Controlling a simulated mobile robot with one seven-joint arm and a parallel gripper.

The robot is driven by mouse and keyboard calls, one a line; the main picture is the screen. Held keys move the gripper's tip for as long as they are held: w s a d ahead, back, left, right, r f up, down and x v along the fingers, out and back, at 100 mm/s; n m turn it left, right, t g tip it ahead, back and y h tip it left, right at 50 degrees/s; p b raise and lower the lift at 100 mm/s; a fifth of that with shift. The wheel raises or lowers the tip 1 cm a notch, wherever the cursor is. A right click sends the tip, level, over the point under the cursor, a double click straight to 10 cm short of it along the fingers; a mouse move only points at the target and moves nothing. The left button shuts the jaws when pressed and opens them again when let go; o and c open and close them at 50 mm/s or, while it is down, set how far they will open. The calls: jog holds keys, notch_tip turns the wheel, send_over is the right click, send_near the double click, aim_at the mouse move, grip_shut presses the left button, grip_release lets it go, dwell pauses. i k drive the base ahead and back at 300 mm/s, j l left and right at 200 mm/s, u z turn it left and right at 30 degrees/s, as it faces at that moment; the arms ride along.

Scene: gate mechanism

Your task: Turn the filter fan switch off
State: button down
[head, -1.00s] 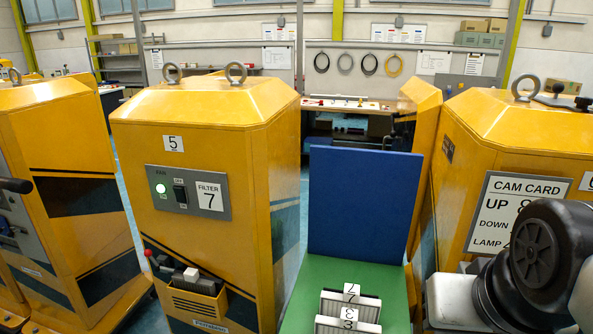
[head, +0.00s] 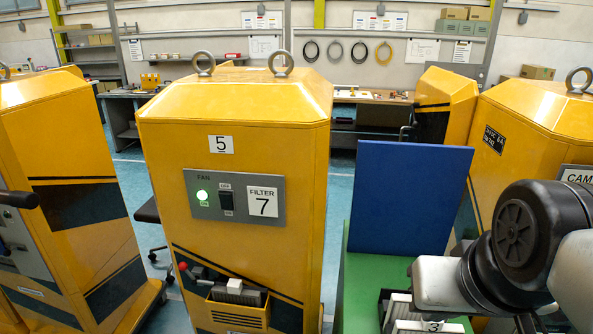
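The fan switch (head: 226,200) is a small black rocker on a grey panel (head: 272,182) on the front of the yellow cabinet (head: 170,230) numbered 5. A green lamp (head: 202,194) glows to its left under the word FAN. A label (head: 263,203) reading FILTER 7 is to its right. Which way the rocker is tipped is too small to tell. My arm shows at the lower right, well apart from the switch. My gripper is out of view.
Below the panel is a slot with grey blocks (head: 235,290) and a red-knobbed lever (head: 183,266). A blue board (head: 408,200) stands on a green surface (head: 362,290) to the right, with numbered filters (head: 432,326). Yellow cabinets (head: 75,190) (head: 540,120) flank both sides.

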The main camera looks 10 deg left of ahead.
aim_at(227, 203)
jog(key=j, duration=1.05)
jog(key=i+j, duration=0.1)
jog(key=j, duration=0.95)
